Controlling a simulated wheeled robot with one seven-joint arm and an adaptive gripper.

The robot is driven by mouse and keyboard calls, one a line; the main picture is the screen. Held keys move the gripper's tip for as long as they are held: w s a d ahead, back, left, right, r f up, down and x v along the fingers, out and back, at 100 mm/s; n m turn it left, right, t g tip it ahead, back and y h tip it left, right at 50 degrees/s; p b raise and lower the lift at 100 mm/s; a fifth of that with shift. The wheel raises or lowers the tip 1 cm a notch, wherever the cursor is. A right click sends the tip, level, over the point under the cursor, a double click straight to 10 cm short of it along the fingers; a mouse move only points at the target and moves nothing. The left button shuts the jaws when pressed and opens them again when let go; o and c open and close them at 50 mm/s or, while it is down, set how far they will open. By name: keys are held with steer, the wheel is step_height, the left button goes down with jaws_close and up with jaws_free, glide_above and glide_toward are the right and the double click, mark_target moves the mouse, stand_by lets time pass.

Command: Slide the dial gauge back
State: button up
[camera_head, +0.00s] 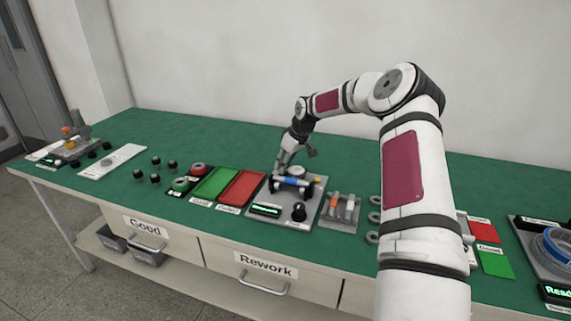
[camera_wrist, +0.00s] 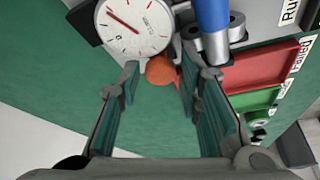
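In the head view the gauge (camera_head: 305,173) is small, on the grey test station (camera_head: 270,223). My gripper (camera_wrist: 168,75) is open, with its two green-padded fingers on either side of the knob. The right finger looks very near the knob; I cannot tell if it touches. In the head view my gripper (camera_head: 282,166) is at the station's back left.
A blue cylinder (camera_wrist: 212,18) lies beside the gauge. A red tray (camera_head: 243,188) and a green tray (camera_head: 213,182) are left of the station. A black knob (camera_head: 298,211) stands at its front. A grey holder (camera_head: 339,212) with parts is to the right.

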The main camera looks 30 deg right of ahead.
jaws_close()
steer(key=w+d+b, duration=0.1)
steer(key=d+b, duration=0.1)
steer(key=shift+w+f+b, duration=0.2)
steer(key=shift+w+b, duration=0.15)
steer(key=shift+w, duration=0.05)
steer(key=shift+w+d, duration=0.15)
steer(key=shift+d, duration=0.1)
steer(key=shift+d+r+b, duration=0.1)
steer(key=shift+r+b, duration=0.15)
steer(key=shift+b, duration=0.05)
jaws_free()
steer(key=shift+w+d, duration=0.1)
